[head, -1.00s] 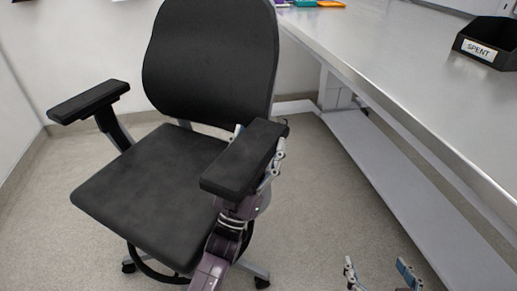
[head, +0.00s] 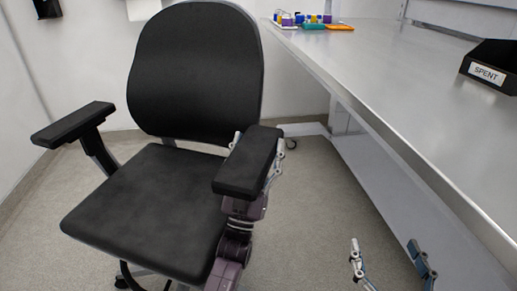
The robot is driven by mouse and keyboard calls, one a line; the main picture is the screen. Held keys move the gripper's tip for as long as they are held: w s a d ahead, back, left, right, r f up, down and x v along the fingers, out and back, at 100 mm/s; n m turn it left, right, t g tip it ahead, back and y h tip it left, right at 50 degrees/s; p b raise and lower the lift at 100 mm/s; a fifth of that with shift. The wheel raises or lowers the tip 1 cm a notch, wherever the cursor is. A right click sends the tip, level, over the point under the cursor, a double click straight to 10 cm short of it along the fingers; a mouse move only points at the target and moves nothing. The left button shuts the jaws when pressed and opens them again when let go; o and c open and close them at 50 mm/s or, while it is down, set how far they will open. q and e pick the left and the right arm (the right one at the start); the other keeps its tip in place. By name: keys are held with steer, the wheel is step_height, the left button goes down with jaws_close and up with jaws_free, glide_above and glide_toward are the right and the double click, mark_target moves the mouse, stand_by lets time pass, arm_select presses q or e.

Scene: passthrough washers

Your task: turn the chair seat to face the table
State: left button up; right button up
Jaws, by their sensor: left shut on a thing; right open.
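The black office chair stands left of the table, with its backrest (head: 195,75) toward the back wall and its seat (head: 155,210) pointing toward the lower left of the picture. Its right-hand armrest (head: 247,165) is in the grasp of my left gripper (head: 262,145), whose fingers show on both sides of the pad. The other armrest (head: 73,124) is free. The metal table (head: 420,120) runs along the right. My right gripper (head: 393,262) is open and empty at the lower right, beside the table's lower panel.
A black bin labelled SPENT (head: 492,68) stands on the table at the right. Coloured items (head: 305,20) sit at the table's far end. Bare floor (head: 320,200) lies between chair and table. The walls are close behind and left of the chair.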

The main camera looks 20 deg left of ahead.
arm_select(q)
steer(key=shift+f, duration=0.1)
steer(key=o, duration=1.7)
